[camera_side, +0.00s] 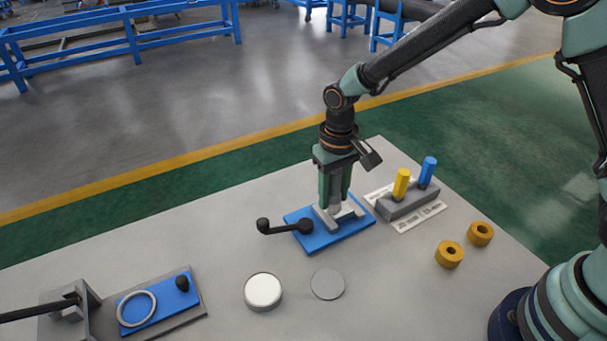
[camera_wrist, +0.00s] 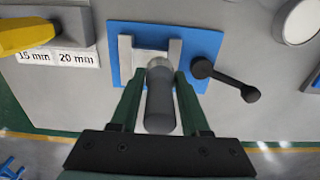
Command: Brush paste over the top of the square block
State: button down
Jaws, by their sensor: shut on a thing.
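My gripper (camera_side: 336,197) points down over a blue plate (camera_side: 302,217) and is shut on a grey cylinder. In the wrist view my gripper's green fingers (camera_wrist: 160,92) stand on both sides of the grey cylinder (camera_wrist: 160,105), whose far end is paler. That end is at a light grey holder (camera_wrist: 174,50) on the blue plate; I cannot tell whether it touches. A black lever with a ball end (camera_side: 275,227) is at the plate's left side. I cannot make out a square block, a brush or paste for certain. A round white-topped tin (camera_side: 263,290) stands in front.
A grey disc (camera_side: 327,284) lies right of the tin. A grey block with yellow (camera_side: 401,184) and blue (camera_side: 427,171) pegs stands right of the plate, with printed labels. Two orange rings (camera_side: 449,254) lie at right. A fixture with a pale ring (camera_side: 136,309) is front left.

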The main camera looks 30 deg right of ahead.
jog(key=d, duration=0.4)
jog(key=shift+a, duration=2.65)
jog(key=shift+d, duration=3.1)
notch_tip(320, 180, up, 8)
jog(key=shift+a, duration=0.1)
